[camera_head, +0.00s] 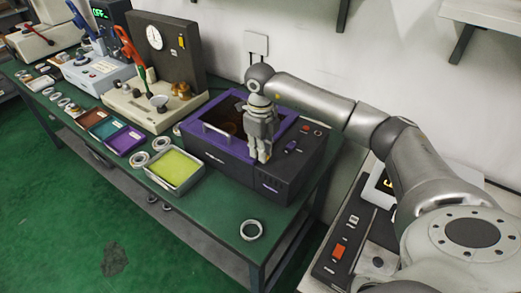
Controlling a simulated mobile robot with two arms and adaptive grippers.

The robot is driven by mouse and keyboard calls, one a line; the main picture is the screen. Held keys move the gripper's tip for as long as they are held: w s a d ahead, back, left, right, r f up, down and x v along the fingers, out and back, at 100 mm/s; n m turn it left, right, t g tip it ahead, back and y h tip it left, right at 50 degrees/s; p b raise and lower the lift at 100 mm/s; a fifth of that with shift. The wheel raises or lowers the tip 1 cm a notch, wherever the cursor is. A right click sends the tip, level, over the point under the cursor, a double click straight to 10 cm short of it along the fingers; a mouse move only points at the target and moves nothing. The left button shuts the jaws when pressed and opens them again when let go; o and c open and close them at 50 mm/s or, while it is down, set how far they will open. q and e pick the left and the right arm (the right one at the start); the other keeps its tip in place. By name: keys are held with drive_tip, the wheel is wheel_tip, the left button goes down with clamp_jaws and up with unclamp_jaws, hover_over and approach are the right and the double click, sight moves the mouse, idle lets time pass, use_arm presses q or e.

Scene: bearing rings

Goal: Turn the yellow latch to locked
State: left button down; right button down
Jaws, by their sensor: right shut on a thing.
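The dark box with the purple-framed lid (213,111) stands on the green bench, its lid down with a pale handle at the front. My right gripper (262,158) points down at the right edge of this lid, beside the control panel. Its fingers are shut on a small part there, which I take to be the yellow latch; the fingers hide it, so its angle cannot be told. My left gripper is not in view.
A yellow-green tray (175,168) and loose metal rings, one at the front right (251,230), lie on the bench. A press with a dial (154,38) stands behind left. A control box (345,235) is at right.

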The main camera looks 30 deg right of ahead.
drive_tip(key=shift+r, duration=0.1)
idle(0.3)
drive_tip(key=c, duration=1.5)
unclamp_jaws()
wheel_tip(320, 180, up, 12)
drive_tip(key=shift+f, duration=0.1)
